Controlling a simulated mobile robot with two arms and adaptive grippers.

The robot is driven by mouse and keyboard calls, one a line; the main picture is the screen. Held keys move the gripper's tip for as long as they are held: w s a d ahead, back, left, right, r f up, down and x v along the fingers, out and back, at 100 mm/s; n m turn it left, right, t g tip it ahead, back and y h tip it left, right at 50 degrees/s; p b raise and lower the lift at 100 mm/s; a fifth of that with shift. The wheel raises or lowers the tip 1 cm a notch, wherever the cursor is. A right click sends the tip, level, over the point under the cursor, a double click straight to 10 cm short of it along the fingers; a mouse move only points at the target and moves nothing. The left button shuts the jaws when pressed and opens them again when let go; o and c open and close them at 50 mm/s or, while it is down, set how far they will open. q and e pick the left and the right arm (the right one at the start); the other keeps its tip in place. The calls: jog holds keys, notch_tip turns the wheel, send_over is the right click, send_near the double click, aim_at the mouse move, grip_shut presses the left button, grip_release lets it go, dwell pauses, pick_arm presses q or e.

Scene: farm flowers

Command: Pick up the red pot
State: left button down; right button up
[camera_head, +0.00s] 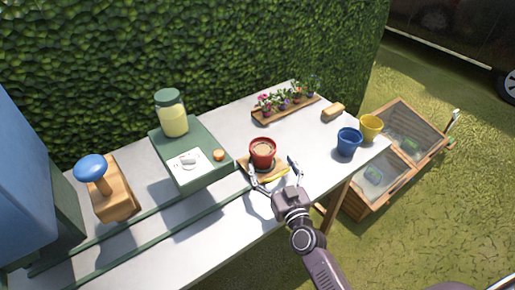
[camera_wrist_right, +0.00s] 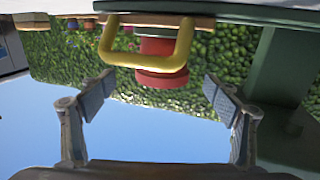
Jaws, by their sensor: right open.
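The red pot (camera_head: 262,150), filled with brown soil, stands upright on a small wooden board with a yellow handle (camera_head: 274,175) on the white table. My right gripper (camera_head: 273,167) is open and empty at the front of the pot, its fingers spread to either side of the yellow handle. The right wrist view appears upside down: the red pot (camera_wrist_right: 160,79) shows beyond the yellow handle (camera_wrist_right: 128,58), between the two open fingers (camera_wrist_right: 158,82). The handle hides part of the pot there. My left gripper is not in view.
A green stand (camera_head: 205,184) with a jar (camera_head: 172,114) is left of the pot. A blue pot (camera_head: 348,142) and a yellow pot (camera_head: 371,127) stand at the table's right end. Potted flowers (camera_head: 284,104) line the back. A blue-knobbed wooden tool (camera_head: 108,190) is far left.

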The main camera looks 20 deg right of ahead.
aim_at(267, 159)
jog(key=shift+w+r, duration=0.2)
jog(key=shift+r, duration=0.05)
jog(key=shift+w+a+r, duration=0.15)
jog(key=shift+w, duration=0.65)
jog(key=w, duration=0.2)
jog(key=shift+w+a+f, duration=0.2)
jog(key=shift+w, duration=1.1)
jog(key=shift+c, duration=0.7)
jog(key=c, duration=1.2)
jog(key=shift+c, duration=1.3)
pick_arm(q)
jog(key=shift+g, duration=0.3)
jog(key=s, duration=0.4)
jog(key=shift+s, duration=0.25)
